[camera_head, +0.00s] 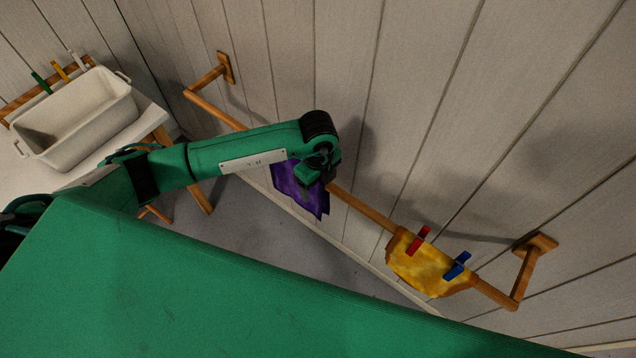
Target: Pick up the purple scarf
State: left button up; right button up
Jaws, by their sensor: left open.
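The purple scarf (312,200) hangs over the wooden rail (365,209) on the wall, near its middle. My left arm reaches in from the left, and my left gripper (309,178) is open at the top of the scarf, close to the rail. The wrist and gripper hide the scarf's upper part, so I cannot tell whether the fingers touch the cloth. My right gripper is not in view.
A yellow cloth (420,268) hangs on the rail to the right, with a red clothespin (419,240) and a blue clothespin (457,265). A white tub (118,118) stands on a table at the left, with several clothespins behind it. The plank wall backs the rail closely.

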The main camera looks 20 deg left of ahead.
pick_arm(q)
jog(key=c, duration=0.9)
jog(key=shift+w+d+f, duration=0.1)
jog(key=shift+f, duration=0.05)
jog(key=c, duration=0.4)
jog(key=shift+o, duration=0.7)
jog(key=shift+s, duration=0.2)
jog(key=shift+o, duration=0.2)
jog(key=shift+r, duration=0.2)
jog(key=r+p, duration=0.8)
jog(key=r, duration=0.3)
jog(key=shift+a+r, duration=0.2)
grip_shut()
jog(key=shift+w+d+r, duration=0.1)
jog(key=shift+r, duration=0.1)
